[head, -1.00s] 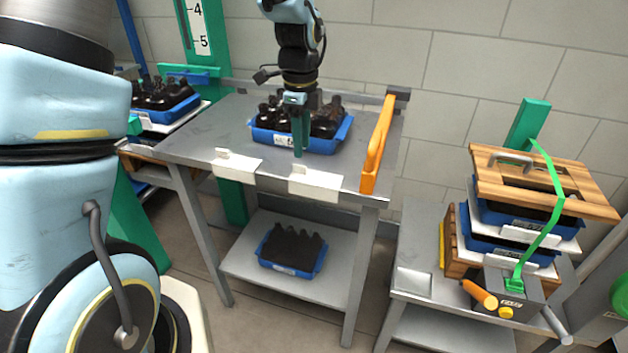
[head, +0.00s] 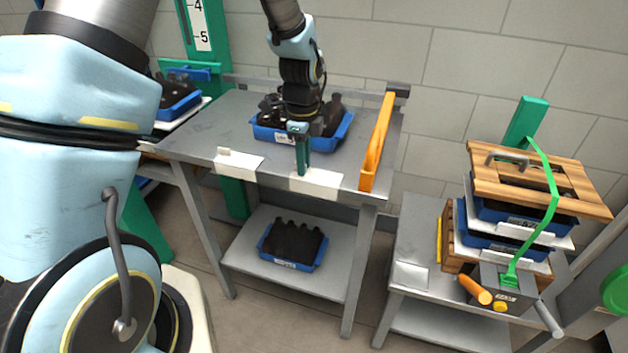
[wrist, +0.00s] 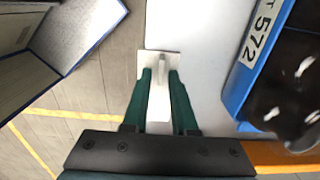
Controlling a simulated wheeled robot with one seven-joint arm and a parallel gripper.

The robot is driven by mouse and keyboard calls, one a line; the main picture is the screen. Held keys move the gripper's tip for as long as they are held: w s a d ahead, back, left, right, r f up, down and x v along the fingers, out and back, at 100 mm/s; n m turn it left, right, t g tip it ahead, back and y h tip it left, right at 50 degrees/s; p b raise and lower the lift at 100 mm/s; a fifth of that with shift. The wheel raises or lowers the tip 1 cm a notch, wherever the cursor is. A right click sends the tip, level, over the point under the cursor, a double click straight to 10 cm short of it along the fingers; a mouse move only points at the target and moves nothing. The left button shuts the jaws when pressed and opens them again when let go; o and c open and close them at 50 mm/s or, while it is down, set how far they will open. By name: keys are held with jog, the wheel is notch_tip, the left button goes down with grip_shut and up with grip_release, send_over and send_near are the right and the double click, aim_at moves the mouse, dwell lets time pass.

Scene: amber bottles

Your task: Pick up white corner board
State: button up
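Two white corner boards lie over the front edge of the grey table. The left white corner board (head: 238,164) has a small raised tab and is clear of my gripper. My gripper (head: 302,172) points down at the right white corner board (head: 322,183), covering part of it in the head view. In the wrist view, the right board (wrist: 158,105) lies under my gripper (wrist: 160,72), with its raised tab between the two green fingertips. Gaps show between the fingers and the tab, so the gripper is open. Whether a fingertip touches the board is unclear.
A blue crate (head: 343,128) of dark bottles stands behind my gripper; it also shows in the wrist view (wrist: 235,85). An orange rail (head: 376,142) borders the table's right side. Another crate (head: 318,262) sits on the lower shelf. A strapped stack with a wooden lid (head: 590,200) stands right.

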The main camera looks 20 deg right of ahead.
grip_shut()
jog(key=shift+r, duration=0.15)
dwell(0.4)
